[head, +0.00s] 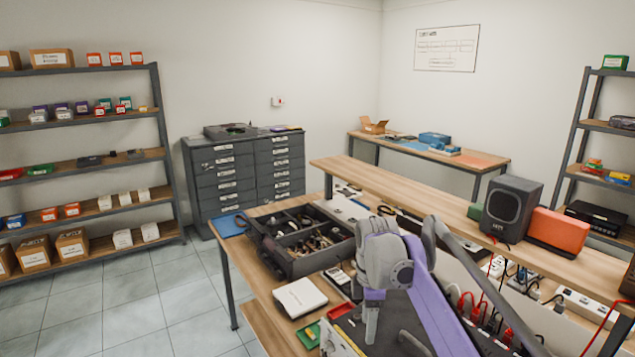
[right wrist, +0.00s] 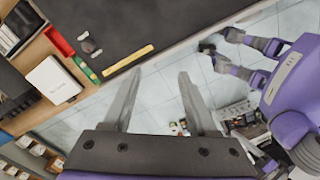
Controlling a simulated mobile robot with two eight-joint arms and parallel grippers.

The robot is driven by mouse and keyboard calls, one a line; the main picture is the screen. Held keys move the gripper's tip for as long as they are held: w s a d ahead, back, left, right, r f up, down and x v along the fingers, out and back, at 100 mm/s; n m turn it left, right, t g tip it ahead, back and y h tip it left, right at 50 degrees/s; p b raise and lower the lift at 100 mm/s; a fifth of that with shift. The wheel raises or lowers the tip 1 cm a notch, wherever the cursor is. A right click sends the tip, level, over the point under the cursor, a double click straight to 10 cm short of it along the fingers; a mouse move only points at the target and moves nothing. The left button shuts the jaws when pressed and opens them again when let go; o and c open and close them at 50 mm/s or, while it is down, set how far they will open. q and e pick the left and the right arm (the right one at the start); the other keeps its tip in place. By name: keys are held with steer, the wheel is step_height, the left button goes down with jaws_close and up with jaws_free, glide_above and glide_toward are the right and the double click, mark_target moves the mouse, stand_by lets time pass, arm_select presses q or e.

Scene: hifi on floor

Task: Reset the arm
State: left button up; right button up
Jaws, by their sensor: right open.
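My right arm (head: 425,290), purple and grey, reaches over the front of the workbench in the head view. Its gripper end (head: 370,322) points down near the bench's front edge, and its fingertips are hard to make out there. In the right wrist view my right gripper (right wrist: 158,92) has its two grey fingers spread wide with nothing between them. Tiled floor shows beyond the fingers, below the bench edge. Purple parts of my own body show at the right of that view.
A raised shelf behind carries a black speaker (head: 511,208) and an orange box (head: 558,232). The tiled floor (head: 150,300) at left is clear.

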steer(key=s+d+f+m+t, duration=0.2)
steer(key=s+d+m+t, duration=0.15)
steer(key=s+m, duration=0.85)
steer(key=s+d+f+m+t, duration=0.1)
steer(key=s+f+m, duration=0.2)
steer(key=s+f, duration=0.2)
steer(key=s+d+f+m+t, duration=0.1)
steer(key=s+f, duration=0.5)
steer(key=s, duration=0.6)
steer(key=shift+s+d+f+m, duration=0.2)
steer(key=shift+d+m, duration=0.3)
steer(key=shift+m, duration=0.5)
